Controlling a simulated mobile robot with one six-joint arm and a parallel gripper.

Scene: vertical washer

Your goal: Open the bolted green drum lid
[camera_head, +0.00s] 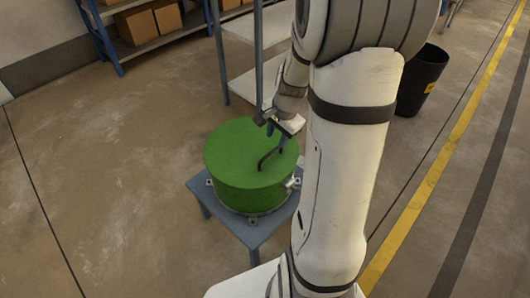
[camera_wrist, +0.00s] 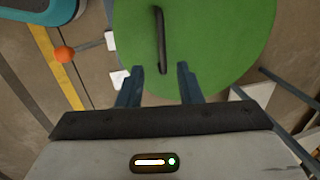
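The green drum lid (camera_head: 233,158) sits level on a drum on a small grey-blue table (camera_head: 246,232) in the head view. A dark bar handle (camera_head: 266,161) stands on the lid. Metal bolt clamps (camera_head: 252,220) show around the drum's lower rim. My gripper (camera_head: 281,135) is above the lid's far right part, close to the handle. In the wrist view my gripper (camera_wrist: 158,82) is open, with its two fingers apart and nothing between the tips. The handle (camera_wrist: 161,40) lies just beyond the tips on the lid (camera_wrist: 215,40), roughly lined up with the gap. Contact cannot be told.
A grey shelf rack (camera_head: 240,85) stands behind the drum. A blue rack with boxes (camera_head: 135,28) is at the back left. A black bin (camera_head: 422,80) stands right of my arm. An orange ball-shaped knob (camera_wrist: 64,54) shows left in the wrist view. The left floor is clear.

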